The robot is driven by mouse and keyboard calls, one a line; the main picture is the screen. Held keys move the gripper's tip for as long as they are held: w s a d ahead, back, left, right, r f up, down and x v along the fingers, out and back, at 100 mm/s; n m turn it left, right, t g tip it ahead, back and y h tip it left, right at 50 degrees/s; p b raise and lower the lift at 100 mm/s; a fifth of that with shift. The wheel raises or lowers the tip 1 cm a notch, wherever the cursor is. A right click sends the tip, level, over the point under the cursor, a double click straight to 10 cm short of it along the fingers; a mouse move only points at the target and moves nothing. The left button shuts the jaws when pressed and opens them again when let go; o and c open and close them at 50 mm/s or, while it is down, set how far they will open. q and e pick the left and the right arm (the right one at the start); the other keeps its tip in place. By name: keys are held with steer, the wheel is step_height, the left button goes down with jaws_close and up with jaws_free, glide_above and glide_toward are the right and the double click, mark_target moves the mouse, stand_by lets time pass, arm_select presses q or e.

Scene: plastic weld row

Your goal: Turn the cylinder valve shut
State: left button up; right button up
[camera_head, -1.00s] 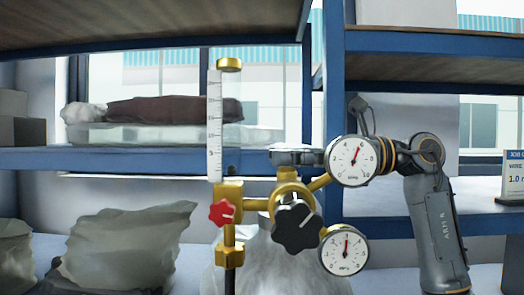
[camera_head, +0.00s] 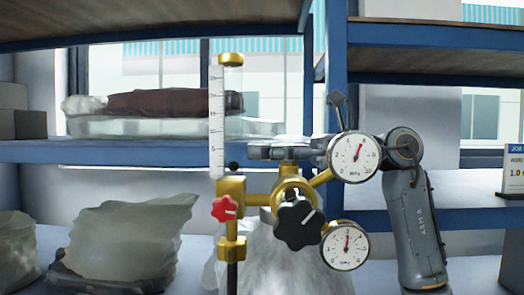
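The brass valve and regulator assembly (camera_head: 290,185) stands upright on a pale cylinder (camera_head: 285,262). It carries a black star knob (camera_head: 298,226), a red knob (camera_head: 224,209), an upper gauge (camera_head: 353,157), a lower gauge (camera_head: 345,246) and a clear scaled flow tube (camera_head: 216,125). My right arm comes in from the right behind the upper gauge. My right gripper (camera_head: 275,152) shows as a dark grey shape at the top of the brass valve stem. The gauge hides part of it, and its fingers and any handwheel cannot be told apart. My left gripper is out of view.
Blue shelf uprights (camera_head: 338,60) and a blue shelf edge (camera_head: 140,153) stand behind the assembly. A brown rolled bundle (camera_head: 175,103) lies on the shelf. Wrapped sacks (camera_head: 125,240) sit at the lower left. A sign (camera_head: 516,170) stands at the right.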

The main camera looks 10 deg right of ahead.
steer(key=shift+d+t, duration=0.1)
steer(key=shift+t, duration=0.2)
steer(key=shift+c, duration=0.5)
steer(key=m+t, duration=0.1)
steer(key=m+t+h+b, duration=0.1)
steer(key=shift+w+d+f+t, duration=0.1)
steer(key=shift+w+t, duration=0.2)
steer(key=shift+t, duration=0.1)
steer(key=shift+w+d+m+t+h+b, duration=0.1)
steer(key=shift+w+m+t+h+b, duration=0.15)
steer(key=shift+m+t+h, duration=0.5)
steer(key=shift+w+d+m+t+h+b, duration=0.15)
steer(key=shift+m+t+h+b, duration=0.15)
steer(key=shift+m+t, duration=0.45)
steer(key=shift+w+d+m+t+h+b, duration=0.15)
steer(key=shift+m+t+h+b, duration=0.3)
steer(key=shift+t, duration=0.55)
steer(key=shift+c, duration=0.2)
steer(key=shift+w, duration=0.1)
steer(key=o, duration=1.1)
steer(key=shift+o, duration=0.4)
steer(key=shift+d, duration=0.15)
